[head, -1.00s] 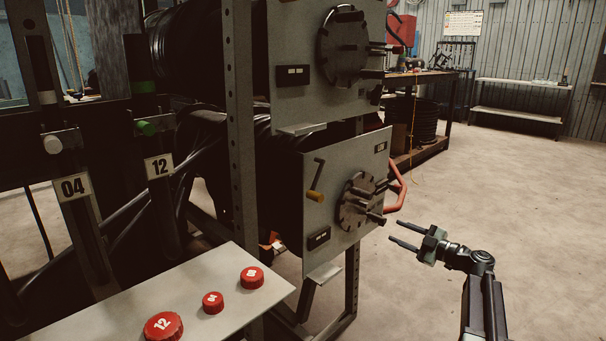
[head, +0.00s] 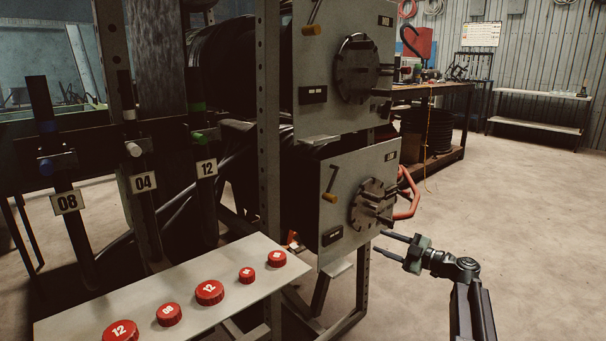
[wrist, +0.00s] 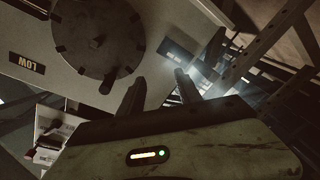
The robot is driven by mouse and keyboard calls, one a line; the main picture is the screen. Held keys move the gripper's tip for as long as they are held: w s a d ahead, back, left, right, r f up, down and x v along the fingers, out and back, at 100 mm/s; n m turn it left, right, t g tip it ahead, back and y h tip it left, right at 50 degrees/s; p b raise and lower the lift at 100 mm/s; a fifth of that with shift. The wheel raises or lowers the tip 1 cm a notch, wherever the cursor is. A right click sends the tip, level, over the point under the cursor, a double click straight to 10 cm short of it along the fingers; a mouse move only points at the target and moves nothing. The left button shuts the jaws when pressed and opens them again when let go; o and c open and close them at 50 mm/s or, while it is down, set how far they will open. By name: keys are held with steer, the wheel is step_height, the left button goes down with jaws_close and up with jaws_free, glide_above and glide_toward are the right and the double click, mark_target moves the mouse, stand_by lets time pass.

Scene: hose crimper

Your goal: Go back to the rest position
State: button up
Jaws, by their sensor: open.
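My gripper (head: 388,245) is at the lower right in the head view, to the right of the lower crimper panel. Its two fingers are spread and nothing is between them. The lower grey panel (head: 345,215) carries a round dark die head (head: 372,204) with several pins and a crank handle. In the wrist view, the two fingers (wrist: 158,90) stand apart below a round dark disc (wrist: 98,45) on a panel marked "LOW". My gripper appears close to the panel, but I cannot tell the exact gap.
A shelf (head: 170,300) with several numbered red caps is at the lower left. Numbered hose holders, such as 04 (head: 143,183), stand behind it. An orange-red hose loop (head: 408,195) hangs beside the lower panel. A bench (head: 540,95) is at the back. The floor at the right is clear.

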steer(key=s+a+f+g+h+p, duration=0.15)
steer(key=s+a+g+p, duration=0.3)
steer(key=a, duration=0.55)
steer(key=s+a+f+g+h+p, duration=0.1)
steer(key=s+a+f+g+p, duration=0.2)
steer(key=s+a, duration=0.5)
steer(key=s+f+m+g+h+p, duration=0.3)
steer(key=s+f+m+h, duration=0.3)
steer(key=s+m+h, duration=0.15)
steer(key=s+d+f+m+h, duration=0.2)
steer(key=s+d+m+h, duration=0.25)
steer(key=d+m, duration=0.6)
step_height(320, 180, up, 38)
steer(key=a+m+p, duration=0.1)
steer(key=p, duration=3.6)
steer(key=shift+s+g+y, duration=0.25)
steer(key=shift+g+y, duration=0.2)
steer(key=shift+a, duration=0.1)
